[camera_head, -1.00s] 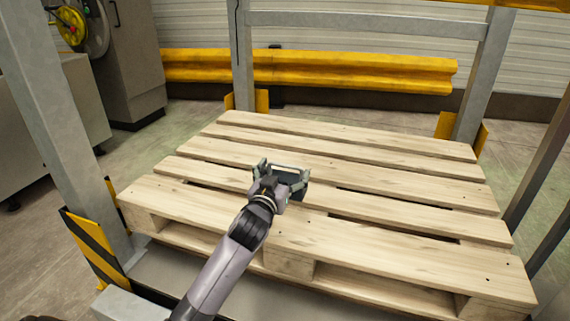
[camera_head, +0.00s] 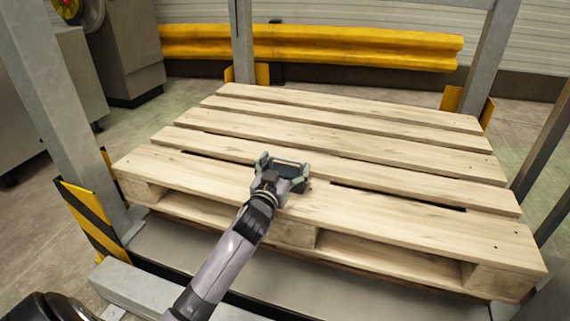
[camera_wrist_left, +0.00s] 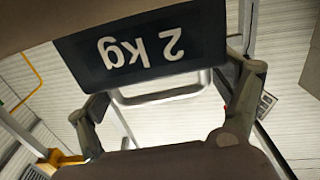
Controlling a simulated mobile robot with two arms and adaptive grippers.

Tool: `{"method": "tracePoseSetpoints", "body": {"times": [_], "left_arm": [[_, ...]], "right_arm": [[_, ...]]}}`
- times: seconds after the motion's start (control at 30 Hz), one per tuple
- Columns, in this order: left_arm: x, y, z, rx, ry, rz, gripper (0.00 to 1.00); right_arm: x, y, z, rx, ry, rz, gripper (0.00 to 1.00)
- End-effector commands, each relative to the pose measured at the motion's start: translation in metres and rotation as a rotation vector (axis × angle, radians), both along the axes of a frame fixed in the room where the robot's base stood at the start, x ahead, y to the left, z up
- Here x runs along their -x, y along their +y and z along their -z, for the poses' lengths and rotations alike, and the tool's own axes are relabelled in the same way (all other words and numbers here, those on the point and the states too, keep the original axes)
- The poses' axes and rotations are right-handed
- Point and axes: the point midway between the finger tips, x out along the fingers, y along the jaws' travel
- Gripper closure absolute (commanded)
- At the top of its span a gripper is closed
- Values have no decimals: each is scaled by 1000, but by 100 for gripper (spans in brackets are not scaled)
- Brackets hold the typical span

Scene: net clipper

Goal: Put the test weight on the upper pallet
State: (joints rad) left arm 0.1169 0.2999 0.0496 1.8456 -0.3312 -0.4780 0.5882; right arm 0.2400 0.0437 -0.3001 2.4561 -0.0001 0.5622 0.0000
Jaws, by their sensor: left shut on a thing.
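The test weight (camera_wrist_left: 140,48) is a dark block marked "2 kg", upside down in the left wrist view, with a light metal handle (camera_wrist_left: 160,94). My left gripper (camera_head: 282,170) is shut on it, one finger at each side in the wrist view (camera_wrist_left: 165,110). In the head view only the dark top of the weight (camera_head: 289,165) shows between the fingers. The wooden pallet (camera_head: 350,148) lies on the rack below, and the gripper appears over its front boards. I cannot tell whether the weight touches the boards. My right gripper is out of view.
Grey rack posts (camera_head: 62,130) stand at the pallet's corners, with a black and yellow guard (camera_head: 92,222) at the front left. A yellow barrier (camera_head: 310,45) runs behind. The pallet's boards are otherwise bare, with gaps between them.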

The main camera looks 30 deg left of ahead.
Motion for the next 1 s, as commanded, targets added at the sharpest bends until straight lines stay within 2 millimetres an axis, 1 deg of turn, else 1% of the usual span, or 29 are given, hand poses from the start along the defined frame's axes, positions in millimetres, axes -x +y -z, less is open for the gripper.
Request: {"method": "tracePoseSetpoints", "body": {"times": [0.03, 0.13, 0.17, 0.2, 0.33, 0.63, 0.73, 0.83, 0.87, 0.93, 1.0], "left_arm": [[0, 0, -9, -3, -18, 2, 75], [0, 0, -9, -3, -17, 2, 75], [0, 0, 1, 3, 4, -1, 12], [0, 0, 1, 3, 4, -1, 9], [0, 0, 1, 2, 4, -1, 0], [0, 0, 0, 2, 3, -1, 0], [3, -1, 0, 2, 3, 0, 0], [13, -3, 0, 3, 4, 0, 0], [17, -5, -1, 3, 4, 0, 0], [30, -8, -2, 4, 5, 0, 0], [45, -11, -1, 6, 7, 0, 0]], "right_arm": [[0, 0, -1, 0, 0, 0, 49], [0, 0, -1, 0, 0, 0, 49], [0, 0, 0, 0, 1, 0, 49], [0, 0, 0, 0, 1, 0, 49], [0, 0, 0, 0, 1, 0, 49], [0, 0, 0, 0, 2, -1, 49], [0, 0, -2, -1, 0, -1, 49], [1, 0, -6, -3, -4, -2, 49], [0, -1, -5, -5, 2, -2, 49], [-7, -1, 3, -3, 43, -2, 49], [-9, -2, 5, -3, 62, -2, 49]]}}
